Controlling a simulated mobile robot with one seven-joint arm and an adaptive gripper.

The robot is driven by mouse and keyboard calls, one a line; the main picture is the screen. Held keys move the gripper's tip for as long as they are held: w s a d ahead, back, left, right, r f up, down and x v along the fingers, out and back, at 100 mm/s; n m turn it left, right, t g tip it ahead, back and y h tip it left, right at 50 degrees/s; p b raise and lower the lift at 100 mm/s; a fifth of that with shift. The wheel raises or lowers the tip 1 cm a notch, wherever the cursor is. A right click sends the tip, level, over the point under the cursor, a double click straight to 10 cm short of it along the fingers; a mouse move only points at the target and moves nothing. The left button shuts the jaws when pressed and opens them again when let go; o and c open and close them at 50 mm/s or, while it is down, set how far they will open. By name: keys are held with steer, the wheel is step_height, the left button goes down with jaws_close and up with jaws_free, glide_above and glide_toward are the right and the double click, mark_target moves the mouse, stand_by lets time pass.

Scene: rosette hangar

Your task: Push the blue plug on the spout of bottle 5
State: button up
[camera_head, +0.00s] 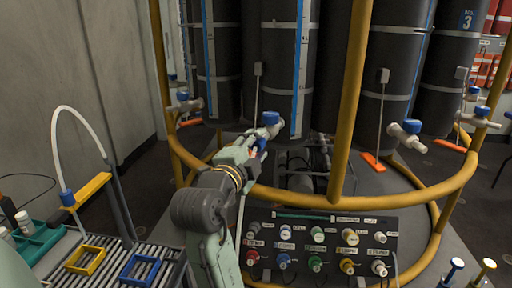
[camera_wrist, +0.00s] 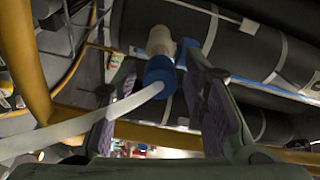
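My gripper (camera_head: 258,150) is raised at the spout of a dark bottle (camera_head: 283,60) in the middle of the head view. The pale spout (camera_head: 262,131) has a blue valve handle (camera_head: 271,118). In the wrist view, my gripper's two fingers (camera_wrist: 165,85) stand apart on either side of a blue plug (camera_wrist: 162,75), with visible room beside it. A white tube (camera_wrist: 95,122) runs from the plug to the lower left. The plug lines up with the cream spout (camera_wrist: 160,40); I cannot tell how far it is on. The bottle's number is not readable.
A yellow rail frame (camera_head: 350,95) surrounds the bottles, close to my arm. Other spouts with blue handles (camera_head: 407,132) stand at right. A panel of coloured knobs (camera_head: 318,245) lies below. A roller table with yellow (camera_head: 86,260) and blue (camera_head: 139,269) frames is at lower left.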

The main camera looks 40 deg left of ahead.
steer(key=shift+o, duration=0.3)
steer(key=v, duration=1.2)
